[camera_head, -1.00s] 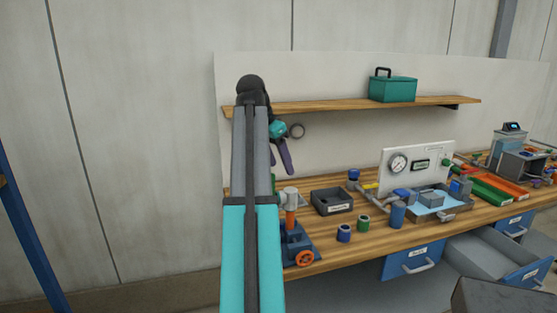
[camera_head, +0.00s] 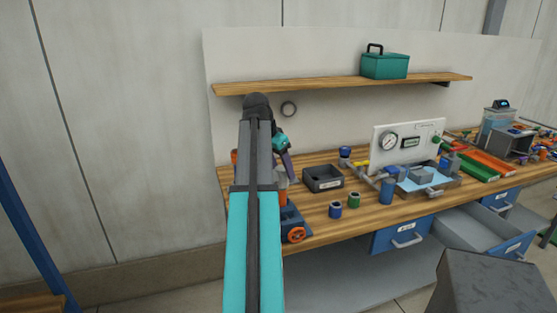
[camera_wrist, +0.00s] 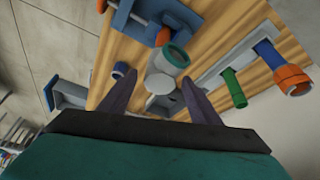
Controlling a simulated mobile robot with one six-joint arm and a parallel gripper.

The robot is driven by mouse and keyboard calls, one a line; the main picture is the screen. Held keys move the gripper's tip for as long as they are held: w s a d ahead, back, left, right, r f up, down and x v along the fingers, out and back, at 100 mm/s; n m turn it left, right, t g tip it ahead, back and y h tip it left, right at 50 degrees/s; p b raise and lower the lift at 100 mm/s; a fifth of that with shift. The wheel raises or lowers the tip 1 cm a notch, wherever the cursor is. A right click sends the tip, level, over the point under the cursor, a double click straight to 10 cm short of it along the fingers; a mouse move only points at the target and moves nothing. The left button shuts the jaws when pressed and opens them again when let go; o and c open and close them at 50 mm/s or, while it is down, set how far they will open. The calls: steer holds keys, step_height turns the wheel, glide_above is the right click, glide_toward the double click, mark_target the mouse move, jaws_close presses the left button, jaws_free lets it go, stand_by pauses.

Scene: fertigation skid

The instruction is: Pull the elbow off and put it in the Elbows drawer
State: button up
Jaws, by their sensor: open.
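The blue vise (camera_head: 293,222) with an orange handle stands at the left end of the bench. An orange pipe (camera_head: 283,197) rises from it, partly hidden by my arm. In the wrist view a pale grey fitting (camera_wrist: 162,84), apparently the elbow, lies ahead between my fingers, with a green-rimmed opening beside it. My gripper (camera_wrist: 158,82) is open, one finger on each side, and I cannot tell whether either touches it. In the head view my gripper (camera_head: 287,160) is mostly behind my arm. An open grey drawer with a blue front (camera_head: 513,247) is at the right; its label is unreadable.
A closed blue drawer (camera_head: 400,236) is left of the open one. A dark bin (camera_head: 323,179), a blue fitting (camera_head: 335,209) and a green fitting (camera_head: 354,200) stand right of the vise. A gauge panel (camera_head: 405,143) is farther right. A shelf (camera_head: 330,86) runs above.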

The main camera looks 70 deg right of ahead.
mark_target(281, 168)
steer(key=shift+s+d+f, duration=0.1)
steer(key=shift+d+f, duration=0.05)
steer(key=shift+f, duration=0.4)
steer(key=c, duration=1.4)
steer(key=shift+r, duration=0.35)
steer(key=shift+r+p, duration=2.35)
steer(key=shift+r, duration=0.45)
jaws_close()
